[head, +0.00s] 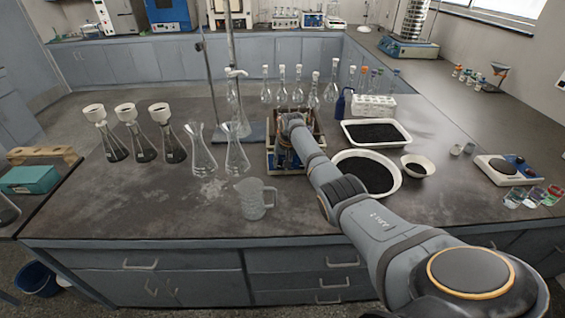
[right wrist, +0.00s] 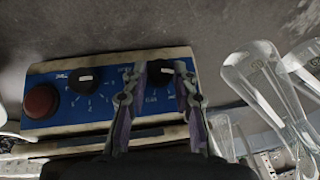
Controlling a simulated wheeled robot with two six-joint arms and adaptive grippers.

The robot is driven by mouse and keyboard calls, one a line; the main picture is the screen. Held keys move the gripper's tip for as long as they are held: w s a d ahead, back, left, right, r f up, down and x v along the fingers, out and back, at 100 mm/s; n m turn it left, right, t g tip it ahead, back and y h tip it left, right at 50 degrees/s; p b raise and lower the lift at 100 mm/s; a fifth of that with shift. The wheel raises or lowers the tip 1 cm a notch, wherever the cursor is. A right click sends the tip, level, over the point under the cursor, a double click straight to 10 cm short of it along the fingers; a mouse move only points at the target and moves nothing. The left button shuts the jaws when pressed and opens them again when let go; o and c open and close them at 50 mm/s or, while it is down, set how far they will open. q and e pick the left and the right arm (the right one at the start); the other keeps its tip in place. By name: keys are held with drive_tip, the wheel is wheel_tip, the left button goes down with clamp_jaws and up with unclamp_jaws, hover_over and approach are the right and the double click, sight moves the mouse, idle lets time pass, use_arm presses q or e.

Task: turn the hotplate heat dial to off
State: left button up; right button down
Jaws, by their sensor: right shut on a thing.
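The hotplate front panel (right wrist: 105,98) fills the left and middle of the right wrist view, blue with a pale frame. It carries a red round button (right wrist: 41,101), one free black dial (right wrist: 86,80) and a second black dial (right wrist: 161,76). My right gripper (right wrist: 162,72) is shut on this second dial, one finger on each side. The lettering is too small to read surely, and the dial's pointer is hidden. In the head view the hotplate (head: 272,160) stands mid-bench, mostly covered by my right arm and gripper (head: 290,155). My left gripper is not in view.
Clear flasks (head: 235,158) stand close left of the hotplate, with a glass beaker (head: 254,199) in front. Trays of dark grains (head: 375,132) and a white bowl (head: 417,167) lie to the right. The bench front-left is bare.

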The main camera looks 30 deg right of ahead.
drive_tip(key=shift+f+h, duration=0.1)
drive_tip(key=shift+h, duration=0.2)
idle(0.4)
drive_tip(key=c, duration=1)
unclamp_jaws()
drive_tip(key=shift+c, duration=0.2)
drive_tip(key=v, duration=1.2)
drive_tip(key=shift+w, duration=0.2)
